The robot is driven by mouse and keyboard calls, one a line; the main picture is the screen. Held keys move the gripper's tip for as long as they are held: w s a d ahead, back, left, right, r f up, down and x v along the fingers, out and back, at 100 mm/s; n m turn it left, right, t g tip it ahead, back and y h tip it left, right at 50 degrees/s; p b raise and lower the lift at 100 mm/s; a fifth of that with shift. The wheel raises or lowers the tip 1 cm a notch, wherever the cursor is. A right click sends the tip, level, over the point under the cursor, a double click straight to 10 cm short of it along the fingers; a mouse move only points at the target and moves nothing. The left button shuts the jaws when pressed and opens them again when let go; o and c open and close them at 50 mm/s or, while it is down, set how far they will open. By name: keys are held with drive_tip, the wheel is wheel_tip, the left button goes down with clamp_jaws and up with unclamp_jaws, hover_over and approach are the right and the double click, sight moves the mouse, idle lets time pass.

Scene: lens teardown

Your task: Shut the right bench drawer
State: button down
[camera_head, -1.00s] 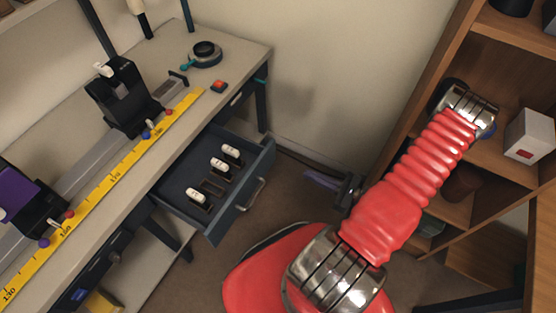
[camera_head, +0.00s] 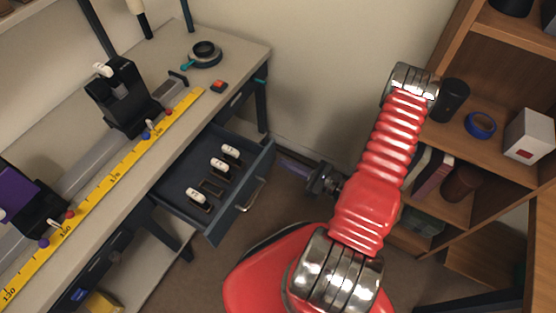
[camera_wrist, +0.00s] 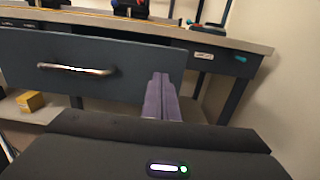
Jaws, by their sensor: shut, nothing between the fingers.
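The right bench drawer (camera_head: 228,217) is pulled out from under the bench, with several white-topped pieces standing inside. Its grey front with a metal handle (camera_wrist: 77,70) faces me in the wrist view. My gripper (camera_head: 290,163) shows as purple fingers to the right of the drawer in the head view, partly behind my red arm. In the wrist view my gripper (camera_wrist: 160,95) is shut and empty, its fingers overlapping the right end of the drawer front. I cannot tell whether they touch it. The handle is left of the fingers there.
The bench top (camera_head: 235,60) carries a yellow ruler (camera_head: 115,175), black holders on a rail and a round lens part (camera_head: 205,53). A wooden shelf (camera_head: 480,130) with a white box (camera_head: 528,137) stands at the right. A yellow block (camera_wrist: 30,101) lies below the bench.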

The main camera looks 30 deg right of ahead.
sight(269, 156)
drive_tip(key=shift+x, duration=1.8)
drive_tip(key=shift+w, duration=0.1)
